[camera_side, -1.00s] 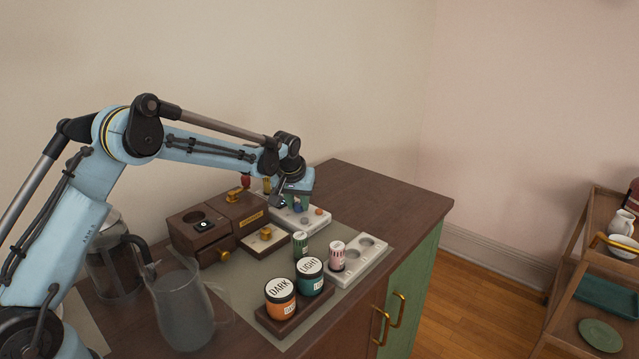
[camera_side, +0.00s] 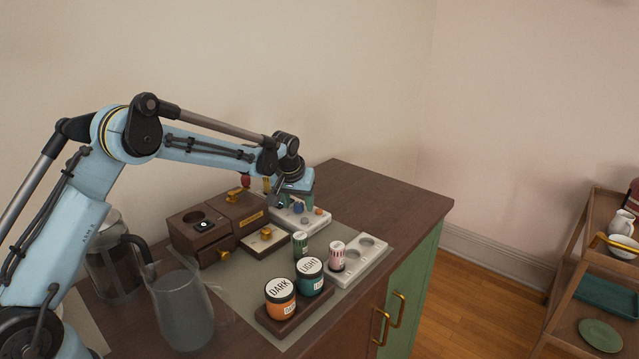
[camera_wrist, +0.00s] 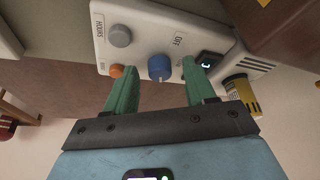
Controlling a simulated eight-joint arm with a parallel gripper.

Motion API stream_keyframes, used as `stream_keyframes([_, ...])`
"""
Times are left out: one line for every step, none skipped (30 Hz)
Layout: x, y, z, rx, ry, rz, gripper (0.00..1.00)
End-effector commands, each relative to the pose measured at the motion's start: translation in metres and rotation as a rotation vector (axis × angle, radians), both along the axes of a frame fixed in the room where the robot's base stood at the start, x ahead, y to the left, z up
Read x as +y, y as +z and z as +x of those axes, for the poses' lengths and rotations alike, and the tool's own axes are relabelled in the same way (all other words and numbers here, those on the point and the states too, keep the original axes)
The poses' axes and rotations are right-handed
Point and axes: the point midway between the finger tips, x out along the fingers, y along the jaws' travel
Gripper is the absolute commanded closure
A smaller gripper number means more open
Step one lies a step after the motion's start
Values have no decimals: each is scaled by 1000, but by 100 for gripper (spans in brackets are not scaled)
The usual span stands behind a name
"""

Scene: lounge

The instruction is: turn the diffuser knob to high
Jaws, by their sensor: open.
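A white panel (camera_side: 317,222) lies at the far side of the counter, and it fills the top of the wrist view (camera_wrist: 143,36). It carries a blue knob (camera_wrist: 159,67) near an OFF label, a grey knob (camera_wrist: 119,35) near an HOURS label, and a small orange button (camera_wrist: 116,71). The blue knob also shows in the side view (camera_side: 298,208). My gripper (camera_wrist: 160,66) is open, its green fingers one on each side of the blue knob with gaps visible. Whether the fingertips reach the knob's depth cannot be told. No high mark is readable.
Wooden boxes (camera_side: 203,228) with brass knobs stand left of the panel. Labelled jars (camera_side: 310,278), small striped cups (camera_side: 337,255) and a glass jug (camera_side: 182,310) stand nearer the front.

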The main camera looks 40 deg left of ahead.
Motion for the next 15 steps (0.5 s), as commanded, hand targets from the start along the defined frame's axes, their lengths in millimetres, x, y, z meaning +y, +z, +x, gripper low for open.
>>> stream_keyframes([0, 0, 0, 0, 0, 0, 45])
stream_keyframes([0, 1, 0, 0, 0, 0, 45])
stream_keyframes([0, 3, -1, 0, 0, 0, 45])
stream_keyframes([-1, 4, -2, 0, 0, 0, 45])
stream_keyframes([-1, 7, -2, 0, 0, 0, 45])
stream_keyframes([-2, 10, -4, 0, 0, 0, 45])
stream_keyframes([-3, 13, -5, 0, 0, 0, 45])
stream_keyframes([-3, 17, -6, 0, 0, 0, 45])
stream_keyframes([-4, 23, -8, 0, 0, 0, 45])
stream_keyframes([-5, 28, -10, 0, 0, 0, 45])
stream_keyframes([-6, 33, -12, 0, 0, 0, 45])
stream_keyframes([-8, 40, -15, 0, -1, 0, 45])
stream_keyframes([-9, 45, -17, 0, -1, 0, 45])
stream_keyframes([-10, 50, -19, 0, -1, 0, 45])
stream_keyframes([-11, 58, -21, 0, -1, 0, 45])
